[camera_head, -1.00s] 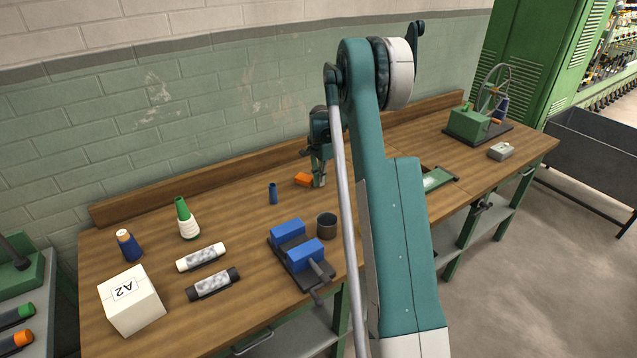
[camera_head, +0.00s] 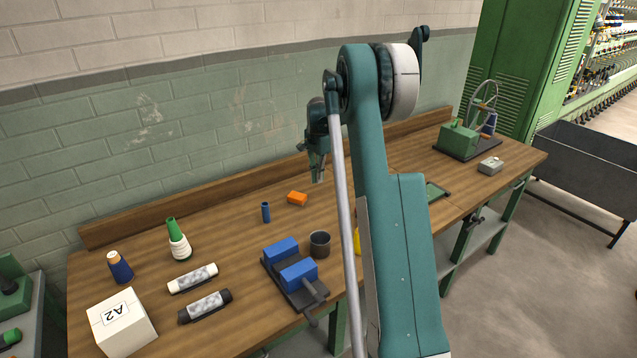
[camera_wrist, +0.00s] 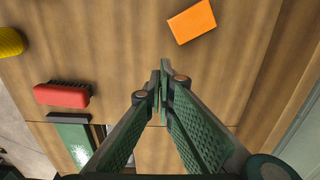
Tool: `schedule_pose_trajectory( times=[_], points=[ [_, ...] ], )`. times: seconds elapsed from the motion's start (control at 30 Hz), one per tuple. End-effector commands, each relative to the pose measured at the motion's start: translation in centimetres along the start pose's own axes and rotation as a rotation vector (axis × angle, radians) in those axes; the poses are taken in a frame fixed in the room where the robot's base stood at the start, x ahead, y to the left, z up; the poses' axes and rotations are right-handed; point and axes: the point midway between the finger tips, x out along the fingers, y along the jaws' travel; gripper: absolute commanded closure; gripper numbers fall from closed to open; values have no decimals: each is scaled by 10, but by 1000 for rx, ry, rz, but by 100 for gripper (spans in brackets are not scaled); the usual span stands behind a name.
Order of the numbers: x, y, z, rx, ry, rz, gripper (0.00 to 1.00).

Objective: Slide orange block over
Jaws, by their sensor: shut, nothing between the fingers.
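The orange block (camera_head: 297,198) lies on the wooden workbench (camera_head: 225,235), toward its back edge. It also shows in the wrist view (camera_wrist: 192,22), near the top and right of centre. My gripper (camera_head: 318,181) is above the bench, up and to the right of the block in the head view. In the wrist view my gripper (camera_wrist: 163,85) has its fingertips together with nothing between them. The block is clear of the fingertips there.
A small blue tube (camera_head: 266,212) stands left of the block. A dark cup (camera_head: 320,244) and a blue vise (camera_head: 290,264) stand nearer the front. The wrist view shows a red brush (camera_wrist: 62,95), a yellow object (camera_wrist: 10,42) and a green tray (camera_wrist: 75,142).

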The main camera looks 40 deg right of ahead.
Motion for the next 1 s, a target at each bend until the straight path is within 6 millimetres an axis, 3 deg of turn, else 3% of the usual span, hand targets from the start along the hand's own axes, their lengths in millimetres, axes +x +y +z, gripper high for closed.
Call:
schedule_pose_trajectory(
  times=[0.53, 1.0],
  points=[
    [-2, -8, -1, -36, 0, 0, 100],
    [-5, -84, -7, -440, 0, 0, 100]
  ],
)
